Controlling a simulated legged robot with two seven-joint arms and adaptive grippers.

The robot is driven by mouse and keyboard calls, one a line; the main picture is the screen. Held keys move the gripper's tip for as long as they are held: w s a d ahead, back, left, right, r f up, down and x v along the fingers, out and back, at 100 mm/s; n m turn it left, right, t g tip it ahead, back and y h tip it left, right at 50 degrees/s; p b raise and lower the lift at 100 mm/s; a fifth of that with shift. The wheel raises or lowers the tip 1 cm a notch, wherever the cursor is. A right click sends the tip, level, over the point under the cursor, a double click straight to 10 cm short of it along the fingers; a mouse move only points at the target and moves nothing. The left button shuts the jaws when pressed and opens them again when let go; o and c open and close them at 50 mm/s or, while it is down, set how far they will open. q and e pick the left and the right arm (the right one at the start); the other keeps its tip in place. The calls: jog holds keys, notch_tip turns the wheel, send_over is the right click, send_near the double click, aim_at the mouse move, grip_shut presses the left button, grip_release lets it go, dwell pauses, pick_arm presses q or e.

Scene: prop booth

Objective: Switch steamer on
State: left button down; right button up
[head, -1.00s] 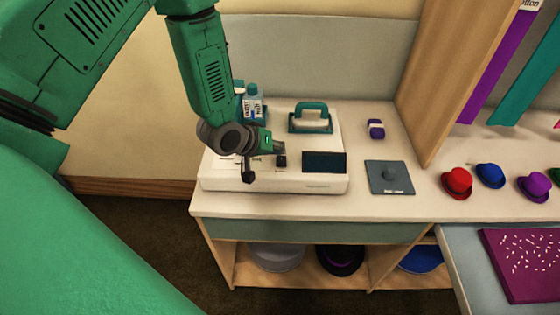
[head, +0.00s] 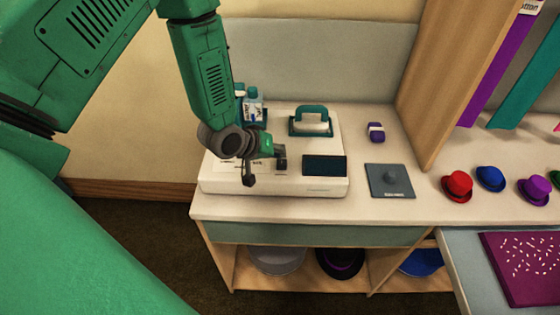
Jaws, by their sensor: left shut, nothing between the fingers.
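The steamer (head: 325,187) is a white box on the counter with a dark screen (head: 325,166) on its front right top. A green-handled steam iron (head: 310,121) sits on its back. My left gripper (head: 264,171) is shut and empty. It is over the front left part of the steamer's top, left of the screen, and hides the controls beneath it. I cannot tell whether the fingers touch the surface. My right gripper is not in view.
A bottle (head: 253,105) stands behind my left arm. Small hats, including a red one (head: 457,186), stand farther right beyond a wooden divider (head: 436,90).

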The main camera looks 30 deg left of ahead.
pick_arm(q)
jog(key=shift+d, duration=0.7)
jog(key=shift+d+f, duration=0.1)
jog(key=shift+f, duration=0.1)
jog(key=shift+a+f, duration=0.15)
jog(key=shift+a, duration=0.35)
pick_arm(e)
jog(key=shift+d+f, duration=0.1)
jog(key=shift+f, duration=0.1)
pick_arm(q)
jog(key=shift+d, duration=0.2)
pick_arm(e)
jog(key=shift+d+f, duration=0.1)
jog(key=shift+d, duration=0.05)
